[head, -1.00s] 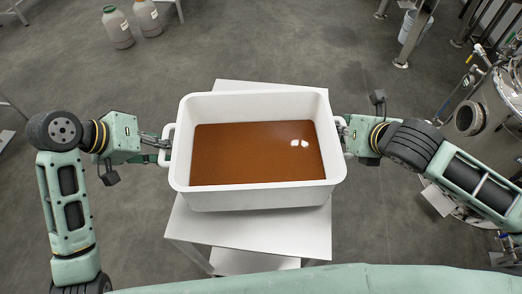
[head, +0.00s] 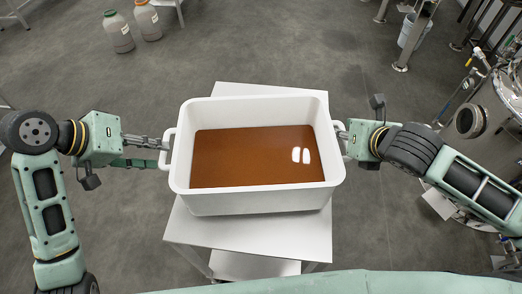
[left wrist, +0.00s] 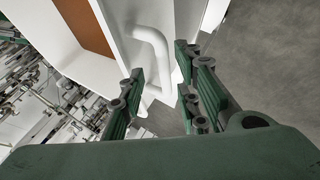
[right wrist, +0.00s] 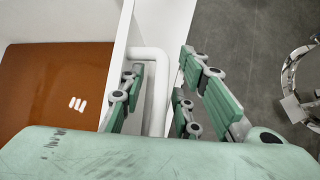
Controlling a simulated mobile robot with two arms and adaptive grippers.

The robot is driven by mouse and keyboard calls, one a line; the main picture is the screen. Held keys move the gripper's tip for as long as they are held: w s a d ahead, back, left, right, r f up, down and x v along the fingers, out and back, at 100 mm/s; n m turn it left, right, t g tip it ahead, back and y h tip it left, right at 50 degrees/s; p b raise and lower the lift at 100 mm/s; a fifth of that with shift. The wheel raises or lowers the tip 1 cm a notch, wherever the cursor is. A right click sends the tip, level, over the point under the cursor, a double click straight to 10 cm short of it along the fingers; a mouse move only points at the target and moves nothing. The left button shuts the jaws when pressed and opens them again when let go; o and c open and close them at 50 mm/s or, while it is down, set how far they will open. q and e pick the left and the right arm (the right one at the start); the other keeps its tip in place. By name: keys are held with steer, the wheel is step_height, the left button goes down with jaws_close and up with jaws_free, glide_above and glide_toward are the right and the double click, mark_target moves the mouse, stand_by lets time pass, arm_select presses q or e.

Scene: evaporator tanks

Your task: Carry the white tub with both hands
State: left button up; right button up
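The white tub (head: 258,204) sits upright on a white stand and holds a flat layer of brown liquid (head: 245,160). My left gripper (head: 160,154) is open at the tub's left handle. In the left wrist view its fingers (left wrist: 160,65) are spread, with the white handle (left wrist: 155,45) at and just beyond the fingertips. My right gripper (head: 344,145) is at the right handle. In the right wrist view its fingers (right wrist: 160,62) are apart, one on each side of the handle (right wrist: 150,60), with a gap showing beside it.
The white stand (head: 260,235) is under the tub, with bare top in front. Two bottles (head: 119,38) stand on the floor at the back left. Steel equipment (head: 470,120) is at the right, with a bucket (head: 413,32) behind. Grey floor (head: 250,45) behind the stand is clear.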

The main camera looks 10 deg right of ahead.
steer(key=shift+r, duration=0.1)
step_height(320, 180, up, 10)
steer(key=shift+f, duration=0.1)
arm_select(q)
steer(key=v, duration=0.8)
steer(key=shift+s, duration=0.15)
stand_by(0.3)
